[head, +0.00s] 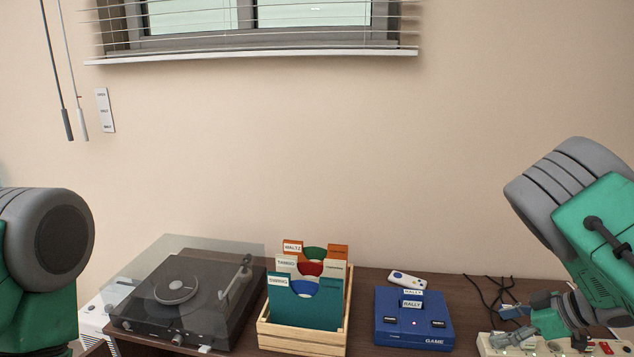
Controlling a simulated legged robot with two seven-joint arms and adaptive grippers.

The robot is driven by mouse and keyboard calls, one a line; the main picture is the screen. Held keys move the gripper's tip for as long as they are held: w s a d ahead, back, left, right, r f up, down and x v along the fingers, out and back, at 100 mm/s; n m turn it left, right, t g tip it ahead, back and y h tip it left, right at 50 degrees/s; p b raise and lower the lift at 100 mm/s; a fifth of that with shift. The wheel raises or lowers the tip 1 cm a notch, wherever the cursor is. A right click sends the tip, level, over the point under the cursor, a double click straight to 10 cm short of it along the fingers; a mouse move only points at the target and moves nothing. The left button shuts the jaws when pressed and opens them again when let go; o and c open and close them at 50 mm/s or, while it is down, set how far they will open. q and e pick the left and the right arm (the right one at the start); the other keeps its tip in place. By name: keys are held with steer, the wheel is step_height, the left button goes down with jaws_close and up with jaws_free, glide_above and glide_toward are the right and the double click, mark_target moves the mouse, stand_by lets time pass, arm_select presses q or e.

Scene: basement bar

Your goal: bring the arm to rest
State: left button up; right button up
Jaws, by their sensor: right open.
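My right arm comes in from the right edge, and my right gripper (505,326) is low at the right with its fingers apart and empty. It is over or just in front of a pale power strip (541,349) with switches; I cannot tell whether it touches. Of my left arm, only a grey and green link shows at the left edge; its gripper is out of view.
A dark wooden cabinet top (375,280) holds a turntable (190,295) with a clear lid, a wooden crate (300,338) of record sleeves, a blue game console (414,318) and a white remote (407,278). Black cables (495,290) lie near the right gripper. Blind cords (66,120) hang at upper left.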

steer(key=s+a+f+m+h+b, duration=0.35)
steer(key=s+f, duration=0.35)
steer(key=f, duration=0.3)
steer(key=s+a+f+m+h+b, duration=0.2)
steer(key=s+a+f+m+b, duration=0.15)
steer(key=s+f, duration=0.5)
arm_select(q)
step_height(320, 180, down, 10)
steer(key=b, duration=0.2)
steer(key=shift+w+r, duration=0.15)
steer(key=shift+r, duration=0.05)
arm_select(e)
steer(key=s+a+f+m+g, duration=0.1)
steer(key=s+a+f+g, duration=0.1)
steer(key=s, duration=0.7)
steer(key=s+a+f+g, duration=0.3)
steer(key=s+a, duration=0.3)
steer(key=s, duration=0.3)
steer(key=shift+f+m+g+h, duration=0.35)
steer(key=shift+m+g+h, duration=0.05)
steer(key=shift+h, duration=0.05)
arm_select(q)
steer(key=shift+c, duration=0.4)
arm_select(e)
steer(key=shift+c, duration=0.5)
